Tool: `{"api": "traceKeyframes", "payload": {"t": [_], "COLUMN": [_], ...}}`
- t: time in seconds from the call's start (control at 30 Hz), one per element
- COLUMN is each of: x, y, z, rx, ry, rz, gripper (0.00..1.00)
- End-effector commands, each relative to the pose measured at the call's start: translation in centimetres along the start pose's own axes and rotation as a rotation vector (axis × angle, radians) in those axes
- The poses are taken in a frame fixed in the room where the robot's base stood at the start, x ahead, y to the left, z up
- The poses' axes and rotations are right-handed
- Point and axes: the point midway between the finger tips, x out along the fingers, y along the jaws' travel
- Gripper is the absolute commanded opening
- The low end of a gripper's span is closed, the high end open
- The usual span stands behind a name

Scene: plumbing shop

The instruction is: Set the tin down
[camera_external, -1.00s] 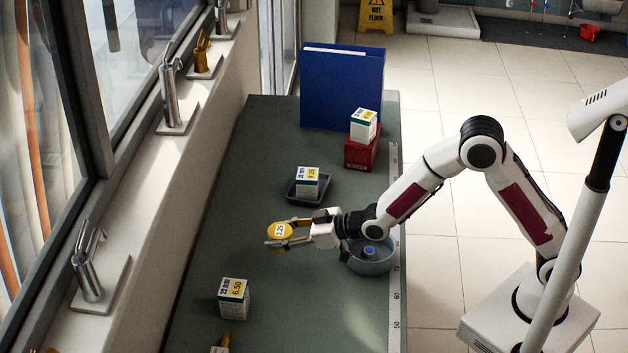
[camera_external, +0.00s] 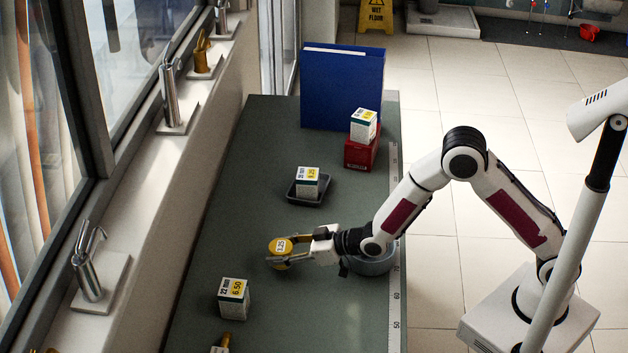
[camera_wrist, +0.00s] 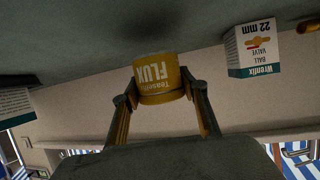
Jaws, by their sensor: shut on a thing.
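The tin (camera_external: 281,247) is a small yellow round tin with a white price label on its lid. In the wrist view the tin (camera_wrist: 158,78) reads "FLUX" upside down and sits between both fingers. My gripper (camera_external: 284,255) is shut on its sides, over the middle of the dark green counter (camera_external: 225,180). The tin looks upright and very low over the counter. I cannot tell whether its base touches the surface.
A 22 mm ball valve box (camera_external: 234,298) stands at the front left. Another box (camera_external: 307,183) stands in a dark tray (camera_external: 293,192) behind the tin. A grey round dish (camera_external: 372,264) lies under my wrist. A red block (camera_external: 360,152) with a box on top and a blue binder (camera_external: 342,90) stand at the back.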

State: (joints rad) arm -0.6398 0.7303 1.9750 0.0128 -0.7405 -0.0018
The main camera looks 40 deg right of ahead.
Motion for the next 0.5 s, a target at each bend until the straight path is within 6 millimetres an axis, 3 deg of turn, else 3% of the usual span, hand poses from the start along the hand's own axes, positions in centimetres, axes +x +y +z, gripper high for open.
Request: {"api": "traceKeyframes", "payload": {"t": [0.23,0.5], "x": [0.9,1.1], "y": [0.0,0.0], "z": [2.1,2.5], "rx": [0.0,0.0], "ry": [0.0,0.002], "rz": [0.0,0.0], "gripper": [0.18,0.18]}}
